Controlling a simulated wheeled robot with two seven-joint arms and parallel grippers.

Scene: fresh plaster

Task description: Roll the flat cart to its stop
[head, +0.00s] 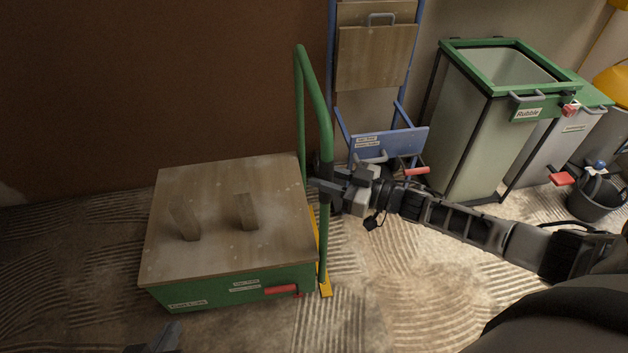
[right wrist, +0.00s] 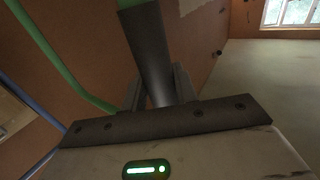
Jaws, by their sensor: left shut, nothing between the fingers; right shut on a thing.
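The flat cart (head: 225,255) has a dusty wooden deck, green sides and a red pedal (head: 281,289) on its front side. Its green hoop handle (head: 302,90) rises at the deck's right end. My right gripper (head: 324,184) is shut on a dark sleeve of the handle's near post; the right wrist view shows this dark sleeve (right wrist: 148,50) between the fingers. A yellow strip (head: 325,285) lies on the floor along the cart's right end; I cannot tell whether it is the stop. My left gripper (head: 158,338) shows only partly at the bottom edge, shut and empty.
Two wooden blocks (head: 185,219) (head: 247,212) stand on the deck. A blue hand truck (head: 388,143) with boards stands behind my right gripper. A green-framed rubble bin (head: 470,130) and a dark bucket (head: 597,197) are at the right. The combed floor in front is clear.

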